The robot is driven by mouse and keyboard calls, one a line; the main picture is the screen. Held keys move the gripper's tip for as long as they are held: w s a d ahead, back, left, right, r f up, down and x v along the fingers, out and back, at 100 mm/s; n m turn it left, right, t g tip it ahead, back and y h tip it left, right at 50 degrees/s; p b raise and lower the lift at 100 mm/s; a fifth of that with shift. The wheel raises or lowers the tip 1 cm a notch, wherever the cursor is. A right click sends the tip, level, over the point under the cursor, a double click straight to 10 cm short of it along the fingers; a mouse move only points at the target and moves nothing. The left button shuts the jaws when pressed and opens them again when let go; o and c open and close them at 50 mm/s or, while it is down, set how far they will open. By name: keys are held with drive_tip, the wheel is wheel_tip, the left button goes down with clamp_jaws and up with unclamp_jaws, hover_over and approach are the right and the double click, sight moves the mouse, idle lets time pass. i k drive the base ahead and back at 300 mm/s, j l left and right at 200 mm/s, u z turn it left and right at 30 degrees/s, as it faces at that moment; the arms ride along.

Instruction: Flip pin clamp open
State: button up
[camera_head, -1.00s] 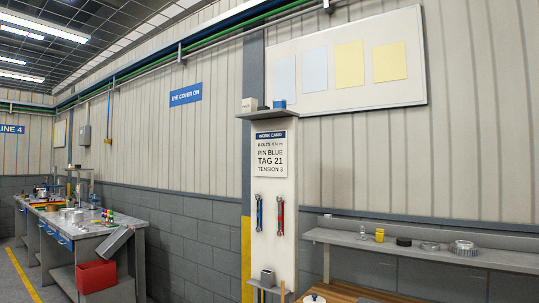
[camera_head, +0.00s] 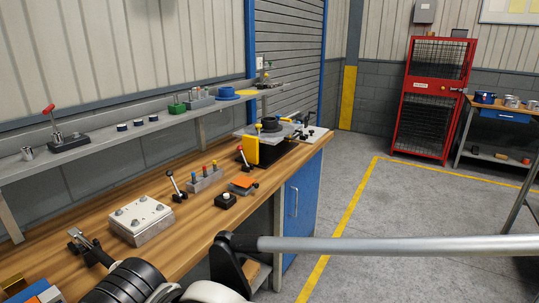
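Which item is the pin clamp is not clear to me. Another red-knobbed lever (camera_head: 242,152) stands tilted behind that block, and a red-handled clamp (camera_head: 52,115) sits on the shelf at the left. What looks like my gripper (camera_head: 80,239) is at the lower left, low over the bench and well left of the levers. It seems apart from them; its finger opening is too small to read.
A grey box with several round studs (camera_head: 139,219) lies between my gripper and the near lever. A black button box (camera_head: 225,200) and an orange-topped block (camera_head: 243,185) are close by. A yellow-and-black fixture (camera_head: 265,146) stands at the bench's far end.

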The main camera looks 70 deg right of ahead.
sight(170, 173)
drive_tip(key=i+l+z, duration=0.15)
drive_tip(key=l+z, duration=0.3)
drive_tip(key=i+l+z, duration=0.25)
drive_tip(key=z, duration=0.2)
drive_tip(key=i+l+z, duration=0.3)
drive_tip(key=z, duration=0.15)
drive_tip(key=l, duration=0.1)
